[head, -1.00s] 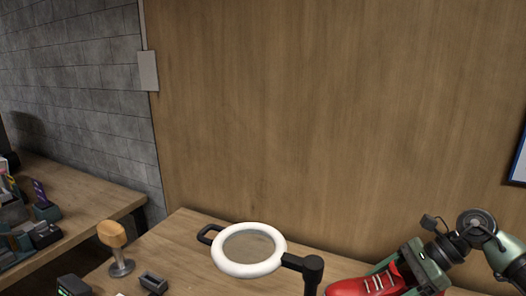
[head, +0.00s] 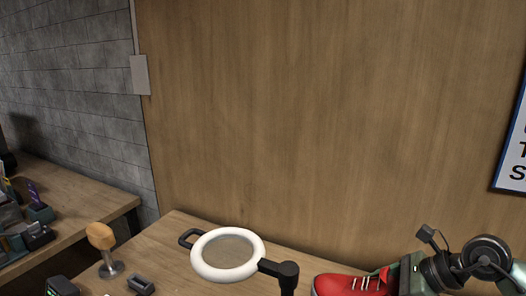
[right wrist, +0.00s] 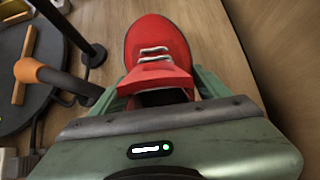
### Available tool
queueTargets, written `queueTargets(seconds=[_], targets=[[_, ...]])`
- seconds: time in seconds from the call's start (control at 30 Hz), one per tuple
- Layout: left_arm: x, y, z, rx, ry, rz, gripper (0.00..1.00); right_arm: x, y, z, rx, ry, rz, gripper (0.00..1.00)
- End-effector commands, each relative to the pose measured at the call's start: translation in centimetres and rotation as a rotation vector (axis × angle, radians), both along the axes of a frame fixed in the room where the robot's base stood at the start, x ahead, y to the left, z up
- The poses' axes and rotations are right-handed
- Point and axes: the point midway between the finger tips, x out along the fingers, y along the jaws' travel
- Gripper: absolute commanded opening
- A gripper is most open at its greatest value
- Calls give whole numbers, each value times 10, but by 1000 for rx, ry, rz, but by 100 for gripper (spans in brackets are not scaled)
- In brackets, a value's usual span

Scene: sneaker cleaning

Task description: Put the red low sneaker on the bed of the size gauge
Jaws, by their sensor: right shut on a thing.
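The red low sneaker (head: 345,285) is at the lower right of the head view, with white laces and its toe pointing left. My right gripper (head: 398,280) is shut on the sneaker near its heel end. In the right wrist view the sneaker (right wrist: 155,45) points away from the camera, and the green fingers of the gripper (right wrist: 158,92) lie on both sides of it. Whether the sole touches the table cannot be told. I cannot make out the size gauge in these frames. My left gripper is not in view.
A white ring magnifier (head: 257,262) on a black arm stands left of the sneaker. A wooden-topped stand (head: 103,240) and small dark items are at the left. In the right wrist view an orange-handled tool (right wrist: 45,73) and a dark round plate (right wrist: 25,100) lie left of the sneaker.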

Motion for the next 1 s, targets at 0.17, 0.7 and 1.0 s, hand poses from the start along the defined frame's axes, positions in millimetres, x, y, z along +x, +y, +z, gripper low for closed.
queueTargets(seconds=[0.17, 0.7, 1.0], targets=[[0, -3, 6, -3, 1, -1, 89, 0, 10, 22, -2, -10, -226, 6], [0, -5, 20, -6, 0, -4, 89, 4, 39, 118, 8, -9, -974, 6], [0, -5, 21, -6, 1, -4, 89, 1, 40, 133, 3, 1, -1084, 6]])
